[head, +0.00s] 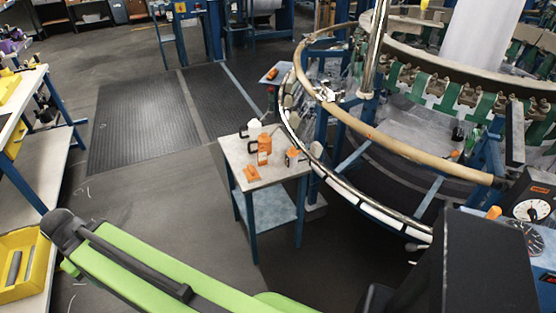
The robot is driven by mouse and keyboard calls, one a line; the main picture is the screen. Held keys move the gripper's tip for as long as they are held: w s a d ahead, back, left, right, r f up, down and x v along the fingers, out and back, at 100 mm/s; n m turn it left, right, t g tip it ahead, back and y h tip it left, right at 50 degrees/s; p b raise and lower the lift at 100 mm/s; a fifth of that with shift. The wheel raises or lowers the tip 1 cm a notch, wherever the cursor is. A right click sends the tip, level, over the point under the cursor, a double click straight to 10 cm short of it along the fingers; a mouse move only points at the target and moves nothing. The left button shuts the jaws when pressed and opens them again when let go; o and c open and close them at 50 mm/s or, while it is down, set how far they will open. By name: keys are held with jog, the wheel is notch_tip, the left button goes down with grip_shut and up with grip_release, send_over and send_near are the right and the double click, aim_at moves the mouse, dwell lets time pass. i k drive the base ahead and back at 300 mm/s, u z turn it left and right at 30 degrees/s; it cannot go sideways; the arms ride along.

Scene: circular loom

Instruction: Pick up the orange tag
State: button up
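A small flat orange piece, which looks like the orange tag (252,173), lies near the front left of the top of a small blue-legged side table (281,177). An orange bottle-like item (264,150) stands just behind it, apart from it. Another orange and dark item (293,157) is to the right on the same top. The tag is uncovered. I cannot make out my gripper's fingers in the head view. Green and black parts, probably of my own arm, cross the bottom of the picture.
The circular loom (383,140), with its curved rail, stands close to the table's right side. A workbench (35,180) with yellow bins (20,263) is at the left edge. The grey floor between bench and table is open.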

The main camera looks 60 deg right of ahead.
aim_at(262, 155)
jog(key=z, duration=0.3)
jog(key=i, duration=1)
